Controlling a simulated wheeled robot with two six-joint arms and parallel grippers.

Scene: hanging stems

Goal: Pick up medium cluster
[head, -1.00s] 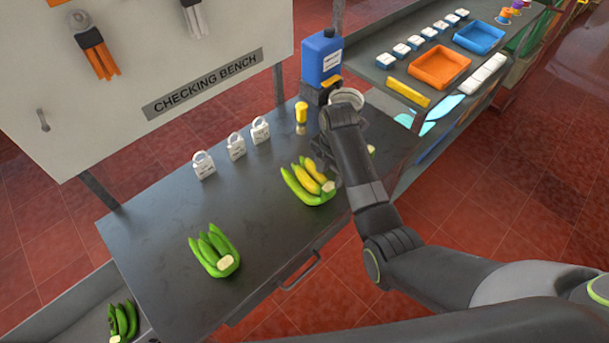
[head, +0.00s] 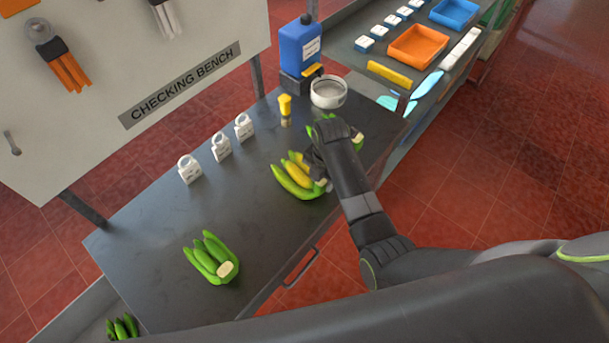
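Three banana clusters lie on the dark checking bench (head: 165,225). A green cluster (head: 212,260) lies at the front left. A yellow-and-green cluster (head: 293,180) lies in the middle. A green cluster (head: 357,137) at the right is partly hidden behind my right arm. I cannot tell by label which one is medium. My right gripper (head: 318,172) is at the right, cut-stem end of the yellow-and-green cluster, over or against it. Its fingers are mostly hidden by its own wrist, so its opening and any contact are unclear. My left gripper is out of view.
Several white tags (head: 221,148), a yellow-capped bottle (head: 285,110), a white bowl (head: 328,92) and a blue jug (head: 300,45) stand along the back. An orange tray (head: 417,46) sits on the side counter. More green bananas (head: 122,327) lie at lower left.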

